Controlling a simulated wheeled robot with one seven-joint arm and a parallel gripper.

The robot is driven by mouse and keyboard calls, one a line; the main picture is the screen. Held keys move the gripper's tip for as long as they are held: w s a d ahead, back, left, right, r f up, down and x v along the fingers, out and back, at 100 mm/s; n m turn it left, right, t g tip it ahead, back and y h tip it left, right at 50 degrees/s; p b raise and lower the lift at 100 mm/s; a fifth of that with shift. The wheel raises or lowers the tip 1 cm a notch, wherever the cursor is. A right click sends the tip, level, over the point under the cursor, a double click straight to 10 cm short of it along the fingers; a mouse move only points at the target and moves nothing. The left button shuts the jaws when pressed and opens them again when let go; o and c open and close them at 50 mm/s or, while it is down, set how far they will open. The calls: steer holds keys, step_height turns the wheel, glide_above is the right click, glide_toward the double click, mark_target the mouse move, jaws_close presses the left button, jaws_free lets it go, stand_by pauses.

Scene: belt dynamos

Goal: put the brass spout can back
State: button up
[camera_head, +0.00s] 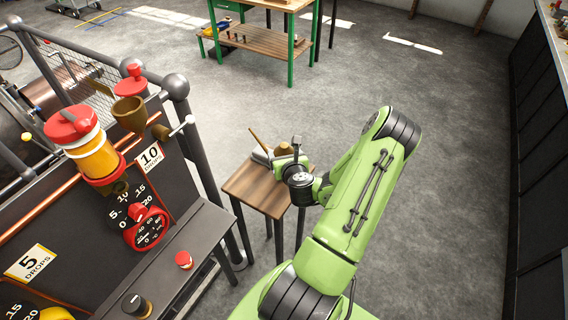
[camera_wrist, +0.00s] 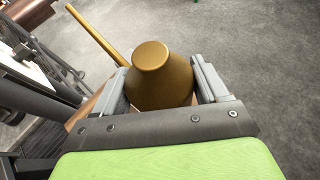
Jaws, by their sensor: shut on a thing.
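The brass spout can (camera_wrist: 160,85) is in the wrist view, with a cone-shaped body, a flat round top and a long thin spout reaching to the upper left. My gripper (camera_wrist: 163,90) is shut on its body, one grey finger on each side. In the head view the can (camera_head: 284,149) is partly hidden by my gripper (camera_head: 279,155), and its spout points up and left. The can is at the small wooden stand (camera_head: 254,192). I cannot tell whether its base touches the stand's top.
A dark machine panel with dials, a red-capped oiler (camera_head: 91,146) and a brass cup (camera_head: 129,115) stands to the left, with a grey railing (camera_head: 199,150) beside the stand. A green-legged workbench (camera_head: 265,38) is at the back. The floor to the right is clear up to dark cabinets.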

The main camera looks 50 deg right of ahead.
steer(key=shift+f, duration=0.85)
steer(key=o, duration=1.5)
steer(key=shift+c, duration=0.2)
steer(key=shift+r, duration=0.1)
